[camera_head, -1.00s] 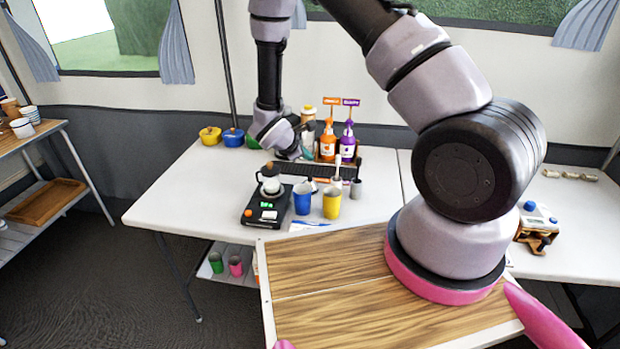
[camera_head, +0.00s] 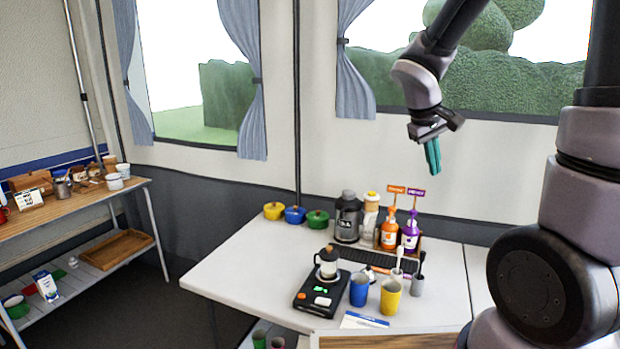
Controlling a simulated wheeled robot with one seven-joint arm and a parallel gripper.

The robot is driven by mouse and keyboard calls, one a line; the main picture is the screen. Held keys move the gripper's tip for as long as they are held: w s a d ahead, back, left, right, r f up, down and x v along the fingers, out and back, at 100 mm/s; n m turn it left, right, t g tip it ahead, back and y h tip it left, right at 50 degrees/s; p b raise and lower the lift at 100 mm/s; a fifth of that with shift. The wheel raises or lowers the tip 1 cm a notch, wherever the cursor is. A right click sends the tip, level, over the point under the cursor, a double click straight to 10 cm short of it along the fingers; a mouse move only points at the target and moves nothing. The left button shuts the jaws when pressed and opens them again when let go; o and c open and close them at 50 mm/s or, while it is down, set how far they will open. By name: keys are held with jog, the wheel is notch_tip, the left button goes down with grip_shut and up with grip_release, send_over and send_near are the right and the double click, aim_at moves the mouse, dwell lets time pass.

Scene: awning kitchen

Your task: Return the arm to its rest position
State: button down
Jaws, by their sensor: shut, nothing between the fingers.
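My gripper (camera_head: 433,157) hangs in the air in the upper right of the head view, in front of the tent wall below the window. Its teal fingers point down and lie together, with nothing between them. My arm comes down to it from the top edge, and more of my arm fills the right side of the view. The gripper is well above the white table (camera_head: 240,262) and apart from everything on it.
On the table stand a black scale (camera_head: 322,293) with a small pot (camera_head: 327,262), a blue cup (camera_head: 359,289), a yellow cup (camera_head: 390,297), orange (camera_head: 389,232) and purple (camera_head: 410,235) pump bottles, and a dark canister (camera_head: 347,217). A wooden shelf (camera_head: 75,205) stands left.

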jog(key=s+a+r+m+t+y, duration=0.4)
jog(key=s+r+m+y, duration=0.2)
jog(key=s+r, duration=0.7)
jog(key=shift+s+r+m, duration=0.15)
jog(key=shift+s+m, duration=0.4)
jog(key=shift+m, duration=0.05)
jog(key=shift+a, duration=0.1)
